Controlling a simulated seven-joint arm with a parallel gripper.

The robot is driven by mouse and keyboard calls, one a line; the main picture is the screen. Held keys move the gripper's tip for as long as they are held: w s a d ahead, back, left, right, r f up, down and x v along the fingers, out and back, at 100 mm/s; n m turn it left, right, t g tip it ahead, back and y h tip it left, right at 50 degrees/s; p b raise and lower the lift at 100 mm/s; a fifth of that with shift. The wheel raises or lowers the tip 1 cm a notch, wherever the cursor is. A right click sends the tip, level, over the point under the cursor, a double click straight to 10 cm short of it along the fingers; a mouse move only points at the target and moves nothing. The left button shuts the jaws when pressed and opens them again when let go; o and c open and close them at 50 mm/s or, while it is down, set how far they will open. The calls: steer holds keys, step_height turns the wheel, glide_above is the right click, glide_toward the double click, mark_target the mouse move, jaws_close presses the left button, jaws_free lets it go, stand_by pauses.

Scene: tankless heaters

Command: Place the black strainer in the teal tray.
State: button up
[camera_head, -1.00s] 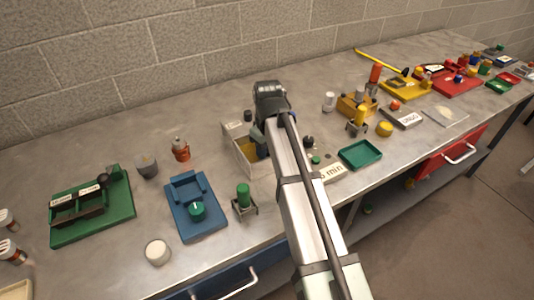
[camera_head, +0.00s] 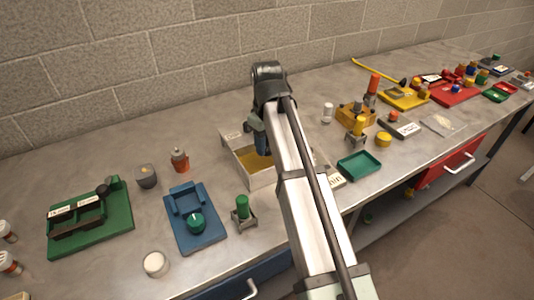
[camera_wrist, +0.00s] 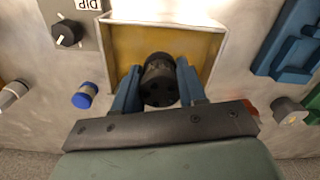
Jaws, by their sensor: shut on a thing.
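The black strainer (camera_wrist: 160,80) is a short dark cylinder with holes in its end. My gripper (camera_wrist: 158,88) is shut on it, with one blue finger on each side. In the wrist view they show over a pale box with a yellow inside (camera_wrist: 203,45); I cannot tell the height exactly. In the head view my gripper (camera_head: 262,143) is at the box (camera_head: 262,181), partly behind my arm, and the strainer is hidden. The teal tray (camera_head: 360,165) lies to the right of my arm near the front edge and looks empty.
A panel with a black knob (camera_wrist: 67,34) and a blue-capped piece (camera_wrist: 84,95) are beside the box. A blue fixture (camera_head: 194,217) and a green cylinder in a stand (camera_head: 242,209) are left of my arm. A yellow cylinder (camera_head: 358,127) stands behind the tray.

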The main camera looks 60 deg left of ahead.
steer(key=shift+r, duration=0.55)
steer(key=shift+w+r, duration=0.25)
steer(key=shift+r, duration=0.05)
steer(key=w+d+m, duration=0.2)
steer(key=w+d, duration=0.2)
steer(key=w, duration=0.7)
steer(key=m, duration=0.3)
glide_toward(359, 167)
steer(key=shift+f, duration=2.65)
steer(key=shift+f, duration=0.55)
steer(key=o, duration=1.2)
steer(key=shift+o, duration=0.2)
